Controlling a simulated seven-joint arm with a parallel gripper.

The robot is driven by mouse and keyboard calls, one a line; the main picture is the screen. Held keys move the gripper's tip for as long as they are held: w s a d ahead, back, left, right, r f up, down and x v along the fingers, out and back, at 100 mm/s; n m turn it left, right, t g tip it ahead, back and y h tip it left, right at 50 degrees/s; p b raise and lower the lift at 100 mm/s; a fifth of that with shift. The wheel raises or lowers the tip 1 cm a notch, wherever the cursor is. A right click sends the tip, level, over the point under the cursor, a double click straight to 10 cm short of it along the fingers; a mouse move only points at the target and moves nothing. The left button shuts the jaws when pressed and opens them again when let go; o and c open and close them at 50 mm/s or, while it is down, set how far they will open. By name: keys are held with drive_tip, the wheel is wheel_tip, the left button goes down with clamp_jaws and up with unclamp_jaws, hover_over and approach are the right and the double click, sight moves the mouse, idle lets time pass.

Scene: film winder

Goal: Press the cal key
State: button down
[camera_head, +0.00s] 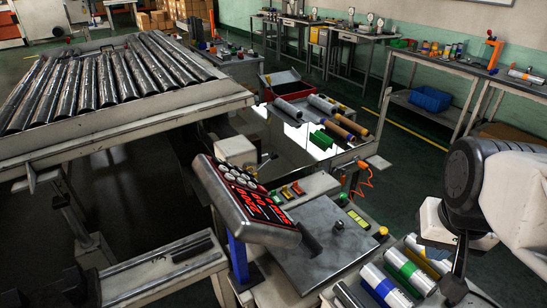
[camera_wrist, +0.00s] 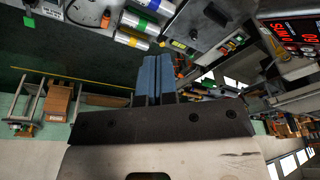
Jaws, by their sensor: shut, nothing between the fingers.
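The control box (camera_head: 245,205) with red lit digits and several round pale keys (camera_head: 238,176) stands tilted on a blue post, centre of the head view. The key labels are too small to read, so I cannot tell which is the cal key. In the wrist view the box's red display (camera_wrist: 292,38) shows at the upper right, partly cut off by the frame edge. My gripper (camera_wrist: 154,62) shows its blue fingers shut together with nothing between them. It is well apart from the box. In the head view my arm is at the right.
A grey metal plate (camera_head: 325,250) with a small black knob lies right of the box. Several film rolls (camera_head: 405,270) lie at the lower right. A roller conveyor (camera_head: 110,80) fills the upper left. Coloured switches (camera_head: 290,190) sit just behind the box.

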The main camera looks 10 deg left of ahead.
drive_tip(key=w+a+r+m+g, duration=0.1)
drive_tip(key=w+a+r+m, duration=0.25)
drive_tip(key=w+a, duration=1.35)
drive_tip(key=w+a+f+m, duration=0.2)
drive_tip(key=w+a, duration=0.4)
drive_tip(key=a, duration=0.4)
drive_tip(key=w+a+f+m+g, duration=0.1)
drive_tip(key=w+a+f+m, duration=0.1)
drive_tip(key=w+a, duration=0.5)
drive_tip(key=a+f, duration=0.1)
drive_tip(key=a, duration=0.3)
drive_tip(key=shift+w+m+g, duration=0.25)
drive_tip(key=shift+m+g, duration=0.05)
drive_tip(key=shift+m, duration=0.05)
drive_tip(key=shift+f, duration=0.2)
hover_over(252, 185)
drive_tip(key=w+d, duration=0.2)
drive_tip(key=w, duration=0.2)
drive_tip(key=f, duration=1)
drive_tip(key=shift+s+d, duration=0.2)
drive_tip(key=shift+s, duration=0.05)
drive_tip(key=shift+s+a+f, duration=0.5)
drive_tip(key=shift+a+f, duration=0.05)
drive_tip(key=shift+f, duration=0.2)
drive_tip(key=shift+s+a+f, duration=0.4)
drive_tip(key=shift+f, duration=0.2)
